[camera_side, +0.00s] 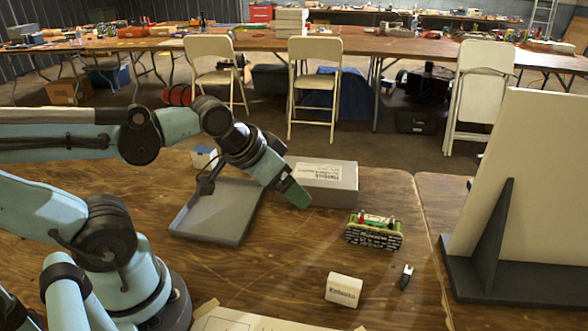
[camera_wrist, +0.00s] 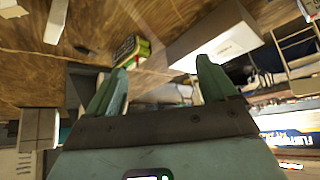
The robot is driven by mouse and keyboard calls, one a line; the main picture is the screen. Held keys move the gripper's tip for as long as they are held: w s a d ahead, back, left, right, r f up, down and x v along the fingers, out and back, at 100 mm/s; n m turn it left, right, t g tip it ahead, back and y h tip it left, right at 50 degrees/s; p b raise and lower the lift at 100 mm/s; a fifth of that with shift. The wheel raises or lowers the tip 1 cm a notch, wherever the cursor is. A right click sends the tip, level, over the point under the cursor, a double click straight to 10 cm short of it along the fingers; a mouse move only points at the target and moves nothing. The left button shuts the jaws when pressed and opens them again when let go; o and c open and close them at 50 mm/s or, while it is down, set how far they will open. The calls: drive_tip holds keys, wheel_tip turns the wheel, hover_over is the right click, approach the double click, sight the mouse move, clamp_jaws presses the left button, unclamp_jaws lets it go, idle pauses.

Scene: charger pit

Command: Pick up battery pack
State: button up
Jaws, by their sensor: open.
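A block with a dark-and-white patterned side and green and red parts on top (camera_side: 374,232) lies on the wooden table, right of my gripper; it looks like the battery pack. In the wrist view the block (camera_wrist: 130,47) shows near the left fingertip, apart from it. A small white box with dark lettering (camera_side: 343,290) sits nearer the front; its lettering is too small to read surely. My gripper (camera_side: 295,194) is above the table by the long grey box, tilted down to the right. In the wrist view its green fingers (camera_wrist: 162,68) are apart with nothing held between them.
The long grey box (camera_side: 325,183) stands behind and left of the block. A grey flat tray (camera_side: 215,212) lies under my arm. A small black object (camera_side: 407,277) lies front right. An upright white panel on a dark base (camera_side: 530,190) stands at right. Table around the block is clear.

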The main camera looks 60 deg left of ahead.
drive_tip(key=m+h, duration=1)
drive_tip(key=m, duration=0.1)
approach(369, 222)
drive_tip(key=shift+h, duration=0.3)
drive_tip(key=x, duration=0.9)
drive_tip(key=shift+w+d+f, duration=0.2)
drive_tip(key=shift+w, duration=0.1)
drive_tip(key=shift+r, duration=0.1)
clamp_jaws()
